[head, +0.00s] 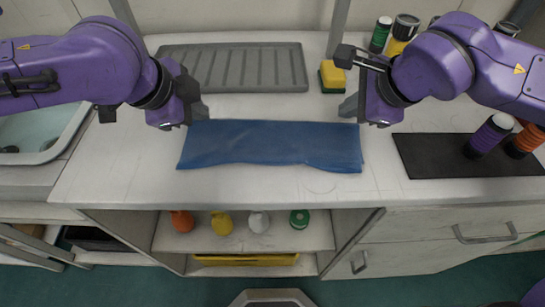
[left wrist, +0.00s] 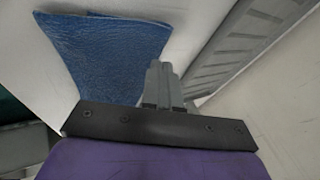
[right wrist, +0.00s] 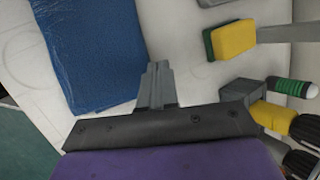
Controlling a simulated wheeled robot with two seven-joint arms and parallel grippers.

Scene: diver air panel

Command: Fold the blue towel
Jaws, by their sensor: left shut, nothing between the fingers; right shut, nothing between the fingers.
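The blue towel (head: 270,146) lies on the white counter as a long flat strip, wider than deep, with a slightly wavy front edge. Its left part shows in the left wrist view (left wrist: 105,50) and its right part in the right wrist view (right wrist: 92,50). My left gripper (head: 200,110) is shut and empty at the towel's back left corner. My right gripper (head: 350,108) is shut and empty just behind the towel's back right corner. In both wrist views the closed fingers (left wrist: 160,80) (right wrist: 156,80) appear beside the towel, with no cloth between them.
A grey ribbed tray (head: 235,68) lies behind the towel. A yellow-green sponge (head: 332,77) stands at the back. A dark mat (head: 430,156) with a purple-wrapped cylinder (head: 488,136) is at right, a sink (head: 40,135) at left. The counter in front of the towel is clear.

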